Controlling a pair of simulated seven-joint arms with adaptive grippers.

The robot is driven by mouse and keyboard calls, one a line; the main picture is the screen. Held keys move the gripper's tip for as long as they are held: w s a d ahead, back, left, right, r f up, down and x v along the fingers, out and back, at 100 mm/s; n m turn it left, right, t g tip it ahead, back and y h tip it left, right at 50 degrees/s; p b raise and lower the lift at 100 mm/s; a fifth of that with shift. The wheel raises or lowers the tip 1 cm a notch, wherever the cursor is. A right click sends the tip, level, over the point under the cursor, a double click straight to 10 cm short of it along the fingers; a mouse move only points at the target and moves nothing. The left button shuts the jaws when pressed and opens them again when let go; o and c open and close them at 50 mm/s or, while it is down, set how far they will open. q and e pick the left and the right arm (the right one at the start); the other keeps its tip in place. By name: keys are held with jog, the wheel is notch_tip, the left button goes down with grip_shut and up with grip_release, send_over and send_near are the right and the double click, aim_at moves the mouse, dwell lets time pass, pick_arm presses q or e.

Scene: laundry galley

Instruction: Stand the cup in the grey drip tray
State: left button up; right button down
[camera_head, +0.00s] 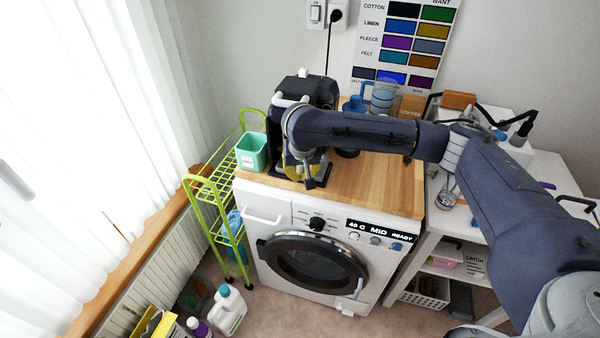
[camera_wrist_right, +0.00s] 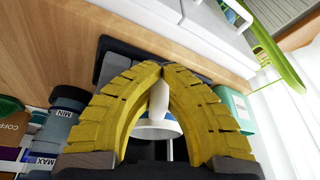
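My right gripper (camera_wrist_right: 160,70) has yellow fingers whose tips come together on a slim white part, which looks like the handle of the white cup (camera_wrist_right: 155,130). The cup's wider body with a bluish edge shows between the fingers; the rest is hidden. In the head view my right gripper (camera_head: 306,180) points down at the front of the black coffee machine (camera_head: 308,88), and the cup is hidden there. A dark grey tray (camera_wrist_right: 108,52) lies beyond the fingertips in the wrist view, partly covered by them. Whether the cup touches it cannot be told. My left gripper is not in view.
Clear canisters (camera_head: 382,97), a blue item (camera_head: 355,104) and a coffee box (camera_head: 411,106) stand at the back. The wooden top (camera_head: 385,185) is clear at front right.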

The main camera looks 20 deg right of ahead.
jog(key=c, duration=2.2)
grip_release()
jog(key=c, duration=1.6)
grip_release()
jog(key=v, duration=1.2)
jog(key=s+a, duration=0.2)
jog(key=s, duration=0.5)
jog(key=s+a, duration=0.3)
jog(key=s, duration=0.5)
jog(key=shift+s, duration=0.1)
